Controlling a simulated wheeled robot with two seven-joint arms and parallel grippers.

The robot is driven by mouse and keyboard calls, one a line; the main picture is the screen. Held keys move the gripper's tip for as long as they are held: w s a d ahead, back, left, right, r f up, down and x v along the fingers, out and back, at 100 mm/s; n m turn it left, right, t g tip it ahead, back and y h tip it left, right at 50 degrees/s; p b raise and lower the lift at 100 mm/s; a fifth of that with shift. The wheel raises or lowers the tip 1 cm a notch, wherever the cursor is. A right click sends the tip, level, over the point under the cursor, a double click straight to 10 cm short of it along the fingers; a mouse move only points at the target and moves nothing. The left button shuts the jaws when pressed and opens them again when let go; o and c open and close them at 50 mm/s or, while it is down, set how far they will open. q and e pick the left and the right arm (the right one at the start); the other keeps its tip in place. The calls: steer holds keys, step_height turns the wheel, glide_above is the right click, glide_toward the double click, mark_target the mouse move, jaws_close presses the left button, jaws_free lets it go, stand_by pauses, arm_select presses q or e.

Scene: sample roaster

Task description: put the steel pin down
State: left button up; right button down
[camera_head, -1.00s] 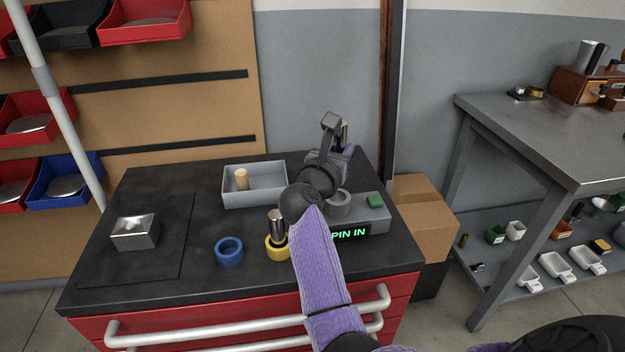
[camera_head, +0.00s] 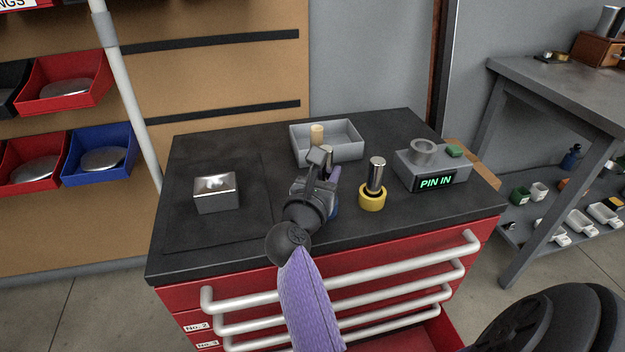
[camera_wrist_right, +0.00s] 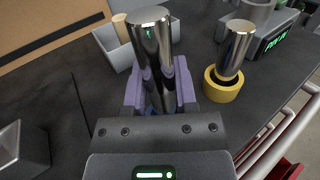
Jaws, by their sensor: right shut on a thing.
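My right gripper (camera_head: 326,168) is shut on a steel pin (camera_wrist_right: 153,45), held upright between its purple-padded fingers over the black bench top. The blue ring (camera_head: 335,212) is mostly hidden behind my gripper in the head view. I cannot tell whether the held pin touches anything below. A second steel pin (camera_head: 377,172) stands in a yellow ring (camera_head: 372,201), just right of my gripper; it also shows in the right wrist view (camera_wrist_right: 238,45). My left gripper is not in view.
A grey tray (camera_head: 352,151) with a wooden peg (camera_head: 317,134) stands behind my gripper. A grey box (camera_head: 405,175) with a round socket reads "PIN IN" at right. A shiny metal block (camera_head: 216,195) stands at left. The bench between block and gripper is clear.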

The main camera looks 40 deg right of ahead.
step_height(320, 180, down, 4)
steer(key=b, duration=0.2)
steer(key=shift+f+b, duration=0.25)
steer(key=shift+b, duration=0.05)
steer(key=shift+r, duration=0.3)
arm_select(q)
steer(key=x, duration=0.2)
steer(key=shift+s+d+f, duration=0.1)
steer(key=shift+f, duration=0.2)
arm_select(e)
steer(key=shift+f, duration=0.1)
steer(key=shift+f, duration=0.15)
steer(key=shift+c, duration=2)
jaws_free()
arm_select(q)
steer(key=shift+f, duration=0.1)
